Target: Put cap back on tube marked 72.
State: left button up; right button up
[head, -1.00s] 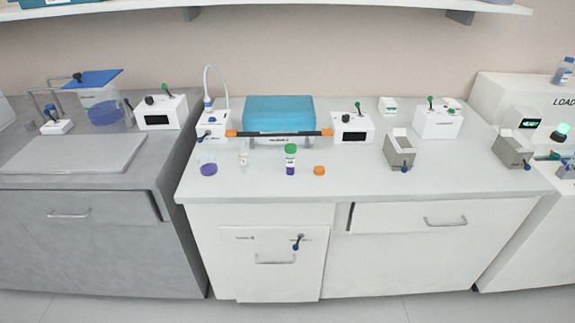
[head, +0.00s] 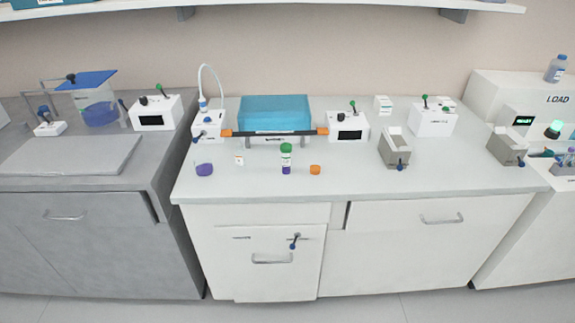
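A small tube with a green top, a white label and a purple lower part (head: 286,158) stands upright on the white bench top. Left of it is a small clear or white tube (head: 239,160) with an orange mark; its outline is faint. A purple cap-like piece (head: 204,170) lies near the left of the bench front. An orange cap-like piece (head: 315,170) lies just right of the green-topped tube. No number can be read on either tube. Neither of my grippers shows in the head view.
Behind the tubes, a black bar with orange ends (head: 272,133) runs before a blue box (head: 275,113). White devices (head: 348,127) stand at the bar's ends. Grey boxes (head: 395,148) are at the right. The bench front (head: 300,188) is clear.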

aim_at(242, 170)
jog(key=i+l, duration=0.2)
jog(key=l, duration=0.2)
jog(key=i+l, duration=0.45)
jog(key=l, duration=0.3)
jog(key=i+l, duration=0.2)
jog(key=l, duration=0.15)
jog(key=u, duration=1.6)
